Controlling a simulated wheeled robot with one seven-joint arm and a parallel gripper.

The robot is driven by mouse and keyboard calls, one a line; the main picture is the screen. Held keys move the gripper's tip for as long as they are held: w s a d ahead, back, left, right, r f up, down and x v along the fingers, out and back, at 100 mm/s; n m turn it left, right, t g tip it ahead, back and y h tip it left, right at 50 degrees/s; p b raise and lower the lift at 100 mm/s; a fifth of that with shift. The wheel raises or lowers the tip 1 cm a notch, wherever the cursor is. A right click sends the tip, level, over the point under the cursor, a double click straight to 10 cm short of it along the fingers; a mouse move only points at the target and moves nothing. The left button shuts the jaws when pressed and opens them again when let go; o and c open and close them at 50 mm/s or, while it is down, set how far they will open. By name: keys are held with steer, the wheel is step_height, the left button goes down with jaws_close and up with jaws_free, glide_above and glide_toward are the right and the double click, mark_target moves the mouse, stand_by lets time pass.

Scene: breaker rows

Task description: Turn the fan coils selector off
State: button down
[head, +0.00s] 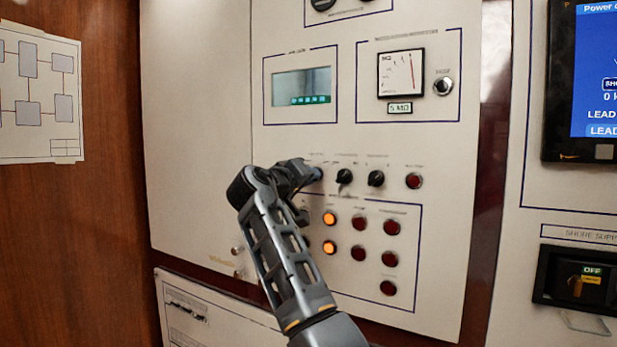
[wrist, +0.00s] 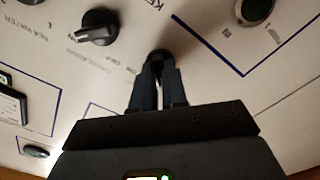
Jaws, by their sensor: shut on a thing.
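A row of black rotary selectors sits on the white panel in the head view. My gripper (head: 316,174) is at the left end of this row, and the arm hides most of the knob there. In the wrist view my gripper (wrist: 159,88) is shut on a dark selector knob (wrist: 159,54), which shows between and just beyond the fingertips. Small print lies beside it, too blurred to read surely as fan coils. The knob's pointer direction is hidden. The middle selector (head: 343,177) and the right selector (head: 376,178) stand free. A neighbouring knob (wrist: 97,27) shows in the wrist view.
A red button or lamp (head: 413,181) is right of the selectors. Below are two lit orange lamps (head: 329,218) and several dark red ones (head: 391,227), close to my arm. A display (head: 301,87) and a gauge (head: 401,73) are above.

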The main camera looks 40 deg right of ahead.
steer(key=c, duration=1.2)
jaws_free()
steer(key=shift+o, duration=0.2)
steer(key=b+v, duration=0.1)
steer(key=v, duration=0.6)
steer(key=shift+a+b, duration=0.4)
steer(key=shift+s, duration=0.1)
